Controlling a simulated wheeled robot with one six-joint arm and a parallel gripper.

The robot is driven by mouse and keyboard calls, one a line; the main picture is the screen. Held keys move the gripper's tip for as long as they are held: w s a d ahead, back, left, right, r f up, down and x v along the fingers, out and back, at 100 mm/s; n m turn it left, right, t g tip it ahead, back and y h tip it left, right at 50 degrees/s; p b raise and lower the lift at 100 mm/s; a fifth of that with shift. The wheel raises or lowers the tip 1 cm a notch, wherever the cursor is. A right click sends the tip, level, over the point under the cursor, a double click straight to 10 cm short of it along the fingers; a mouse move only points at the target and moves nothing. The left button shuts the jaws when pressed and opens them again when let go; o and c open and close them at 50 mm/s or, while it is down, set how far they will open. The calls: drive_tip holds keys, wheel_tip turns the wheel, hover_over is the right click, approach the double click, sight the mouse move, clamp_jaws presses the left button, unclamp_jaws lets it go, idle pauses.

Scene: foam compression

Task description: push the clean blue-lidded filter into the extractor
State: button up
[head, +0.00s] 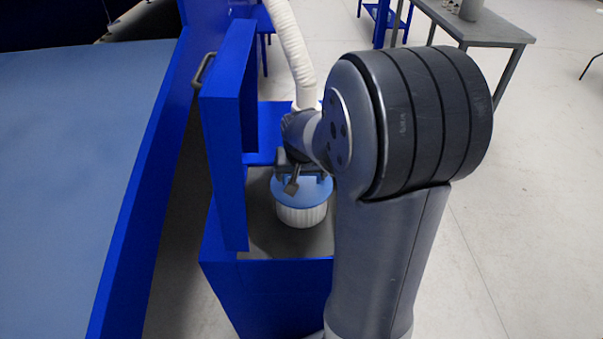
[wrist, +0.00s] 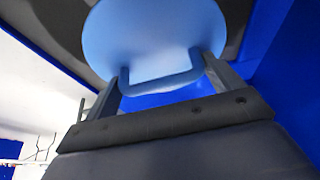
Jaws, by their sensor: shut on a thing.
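The filter (head: 301,213) has a blue lid and a white pleated body. It is upright inside the blue extractor (head: 283,285), over its dark inner floor. My gripper (head: 302,180) is above the filter and shut on the lid's handle. In the wrist view the round lid (wrist: 145,35) fills the top middle, and my gripper (wrist: 162,85) has a finger at each side of its U-shaped handle. Whether the filter's base touches the extractor floor I cannot tell. My arm hides the right part of the extractor.
The extractor's blue door (head: 226,135) stands open at the left, with a grey handle (head: 203,70). A white hose (head: 290,45) comes down behind it. A long blue-edged table (head: 75,170) lies further left. A grey table (head: 480,28) stands far back right. Floor at right is clear.

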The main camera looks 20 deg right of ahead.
sight(302, 186)
drive_tip(key=shift+f+b, duration=2.45)
drive_tip(key=shift+f, duration=0.55)
drive_tip(key=shift+f+b, duration=1)
drive_tip(key=o, duration=0.9)
drive_tip(key=p+v, duration=0.1)
drive_tip(key=v, duration=1)
drive_tip(key=shift+f, duration=0.1)
